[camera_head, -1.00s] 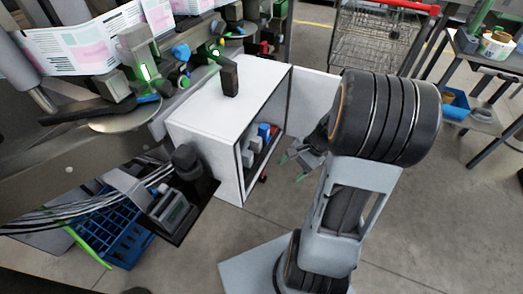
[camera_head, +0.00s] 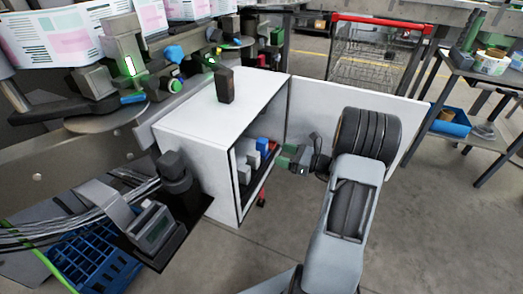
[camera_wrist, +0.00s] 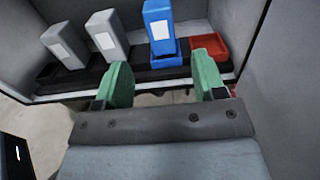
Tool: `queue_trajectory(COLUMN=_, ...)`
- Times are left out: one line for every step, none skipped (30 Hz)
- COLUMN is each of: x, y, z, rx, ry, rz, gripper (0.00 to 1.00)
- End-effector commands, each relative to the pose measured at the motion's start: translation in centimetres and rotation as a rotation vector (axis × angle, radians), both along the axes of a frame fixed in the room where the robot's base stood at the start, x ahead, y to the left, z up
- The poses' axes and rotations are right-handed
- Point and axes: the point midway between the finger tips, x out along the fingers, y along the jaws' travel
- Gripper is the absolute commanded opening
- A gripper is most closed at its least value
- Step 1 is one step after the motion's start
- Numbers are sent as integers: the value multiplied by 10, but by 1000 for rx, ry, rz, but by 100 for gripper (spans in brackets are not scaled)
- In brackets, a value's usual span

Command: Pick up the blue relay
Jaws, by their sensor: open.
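The blue relay (camera_wrist: 160,22) stands upright in the cabinet in the wrist view, with a white label on its front and a blue base (camera_wrist: 164,52) under it. In the head view the blue relay (camera_head: 263,145) shows inside the open cabinet. My gripper (camera_wrist: 158,84) is open and empty, its green fingers pointing into the cabinet. It is in front of the blue relay and apart from it, with the relay between the two fingers' lines. In the head view my gripper (camera_head: 288,157) is at the cabinet opening.
Two grey relays (camera_wrist: 107,34) stand left of the blue one on a black rail (camera_wrist: 120,68). A red empty socket (camera_wrist: 209,50) is to its right. The white cabinet (camera_head: 190,125) has its door (camera_head: 340,105) swung open, close behind my arm.

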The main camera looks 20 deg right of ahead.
Motion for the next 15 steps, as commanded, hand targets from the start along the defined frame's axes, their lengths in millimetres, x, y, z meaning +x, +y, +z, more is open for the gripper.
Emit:
queue_trajectory(x=4, y=4, z=-1, rx=-1, ry=0, rz=2, gripper=64)
queue_trajectory(x=6, y=6, z=-1, rx=-1, ry=1, rz=2, gripper=64)
queue_trajectory(x=8, y=8, z=-1, rx=-1, ry=1, rz=1, gripper=64)
queue_trajectory(x=9, y=8, z=0, rx=-1, ry=1, rz=1, gripper=64)
queue_trajectory(x=10, y=9, z=0, rx=-1, ry=1, rz=1, gripper=64)
queue_trajectory(x=10, y=10, z=0, rx=-1, ry=1, rz=1, gripper=64)
queue_trajectory(x=11, y=11, z=0, rx=-1, ry=1, rz=1, gripper=64)
queue_trajectory(x=13, y=12, z=-1, rx=-1, ry=1, rz=1, gripper=64)
queue_trajectory(x=16, y=15, z=-1, rx=-1, ry=1, rz=2, gripper=64)
queue_trajectory(x=18, y=17, z=-2, rx=-1, ry=0, rz=3, gripper=64)
queue_trajectory(x=22, y=20, z=-3, rx=-1, ry=0, rz=3, gripper=64)
queue_trajectory(x=26, y=24, z=-3, rx=-3, ry=0, rz=4, gripper=64)
queue_trajectory(x=30, y=26, z=-3, rx=-3, ry=-1, rz=4, gripper=64)
queue_trajectory(x=33, y=29, z=-3, rx=-3, ry=-1, rz=4, gripper=64)
queue_trajectory(x=37, y=32, z=-3, rx=-3, ry=-1, rz=5, gripper=64)
